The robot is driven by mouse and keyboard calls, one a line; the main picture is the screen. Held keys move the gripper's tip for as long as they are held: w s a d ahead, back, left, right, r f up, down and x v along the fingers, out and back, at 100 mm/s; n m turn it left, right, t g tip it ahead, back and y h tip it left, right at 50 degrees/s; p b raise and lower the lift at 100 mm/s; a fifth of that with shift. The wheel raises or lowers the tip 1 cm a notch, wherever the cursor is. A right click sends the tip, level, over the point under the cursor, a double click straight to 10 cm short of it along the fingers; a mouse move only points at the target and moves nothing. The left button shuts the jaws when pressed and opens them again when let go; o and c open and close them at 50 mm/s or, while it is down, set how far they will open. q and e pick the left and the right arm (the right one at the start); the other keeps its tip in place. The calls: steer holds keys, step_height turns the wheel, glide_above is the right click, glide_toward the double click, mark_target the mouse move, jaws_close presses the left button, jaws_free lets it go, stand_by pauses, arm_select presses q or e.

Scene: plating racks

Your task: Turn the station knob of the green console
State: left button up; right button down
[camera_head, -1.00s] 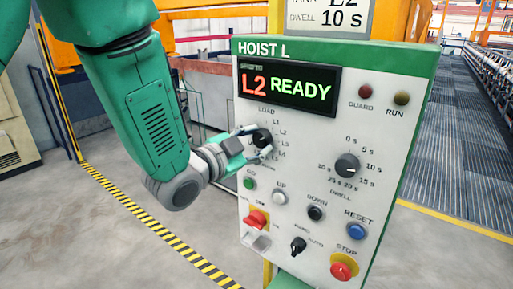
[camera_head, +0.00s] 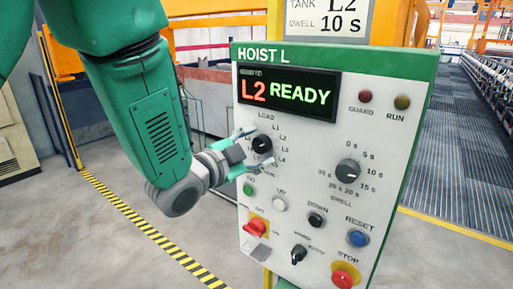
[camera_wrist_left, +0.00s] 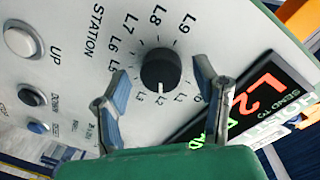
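The station knob (camera_head: 262,143) is a black round knob on the white face of the green console (camera_head: 375,55), ringed by LOAD and L labels. My left gripper (camera_head: 256,149) is open in front of the knob. One finger is on each side of it, with a clear gap to the knob on both sides. The display (camera_head: 287,92) reads "L2 READY". My right gripper is not in view.
Below are a green button (camera_head: 249,189), a white UP button (camera_head: 279,204), a black DOWN button (camera_head: 316,219), a red switch (camera_head: 256,228) and a red STOP button (camera_head: 344,276). The DWELL knob (camera_head: 347,172) is to the right. Open floor lies left of the console.

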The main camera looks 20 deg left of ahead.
arm_select(q)
steer(key=shift+s+a, duration=0.15)
steer(key=shift+s, duration=0.3)
steer(key=v, duration=0.6)
steer(key=shift+s, duration=0.15)
